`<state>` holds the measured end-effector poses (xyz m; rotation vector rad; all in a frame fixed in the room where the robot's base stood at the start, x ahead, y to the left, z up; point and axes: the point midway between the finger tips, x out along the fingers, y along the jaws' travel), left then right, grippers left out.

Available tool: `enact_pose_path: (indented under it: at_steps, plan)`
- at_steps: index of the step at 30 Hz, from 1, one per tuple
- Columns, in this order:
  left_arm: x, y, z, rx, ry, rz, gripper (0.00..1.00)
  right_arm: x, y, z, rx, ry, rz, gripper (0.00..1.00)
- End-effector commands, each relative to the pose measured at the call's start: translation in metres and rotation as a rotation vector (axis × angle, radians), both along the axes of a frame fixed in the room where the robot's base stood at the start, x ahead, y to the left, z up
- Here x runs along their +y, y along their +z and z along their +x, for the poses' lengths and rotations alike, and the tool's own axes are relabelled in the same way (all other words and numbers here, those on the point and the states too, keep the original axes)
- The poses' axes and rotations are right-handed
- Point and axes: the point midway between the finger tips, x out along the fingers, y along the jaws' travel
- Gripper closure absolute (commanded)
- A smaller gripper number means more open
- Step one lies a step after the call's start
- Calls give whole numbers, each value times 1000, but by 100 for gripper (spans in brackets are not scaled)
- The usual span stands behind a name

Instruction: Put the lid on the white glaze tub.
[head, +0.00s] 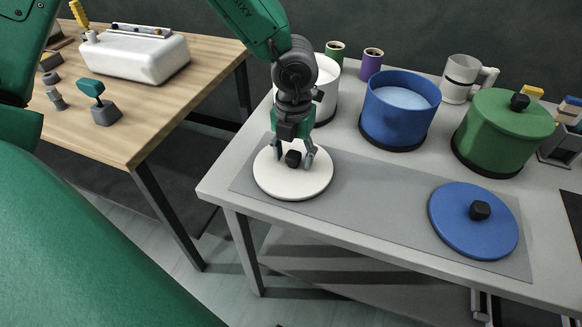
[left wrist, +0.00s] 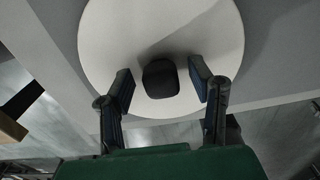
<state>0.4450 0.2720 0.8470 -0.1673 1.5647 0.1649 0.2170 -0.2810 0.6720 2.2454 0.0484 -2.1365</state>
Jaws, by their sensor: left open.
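The white lid (head: 291,183), a round disc with a black knob (head: 293,158), lies on the grey mat near the table's front left corner. My left gripper (head: 294,155) is over it, its fingers open on either side of the knob. In the left wrist view the knob (left wrist: 160,78) sits between the two fingers with gaps on both sides, and the lid (left wrist: 150,25) fills the top. The white glaze tub (head: 325,88) stands behind my left gripper, partly hidden by it, uncovered with pale glaze inside. My right gripper is not in view.
An uncovered blue tub (head: 395,121) and a green lidded tub (head: 497,138) stand right of the white one. A blue lid (head: 470,228) lies on the mat (head: 378,205). Two small cups and a mug (head: 460,78) stand behind. A wooden bench (head: 150,130) is at left.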

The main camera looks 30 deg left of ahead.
Motion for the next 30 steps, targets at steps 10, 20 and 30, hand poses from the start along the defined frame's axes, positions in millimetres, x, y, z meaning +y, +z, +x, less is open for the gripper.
enact_pose_path:
  at_steps: [10, 20, 30]
  plan:
    - [0, 0, 0, 1, 0, 1, 52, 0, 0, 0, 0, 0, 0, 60]
    - [0, 1, 0, 2, 1, 0, 52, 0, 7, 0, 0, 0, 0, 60]
    - [0, 0, 0, 1, 0, 0, 52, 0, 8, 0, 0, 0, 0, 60]
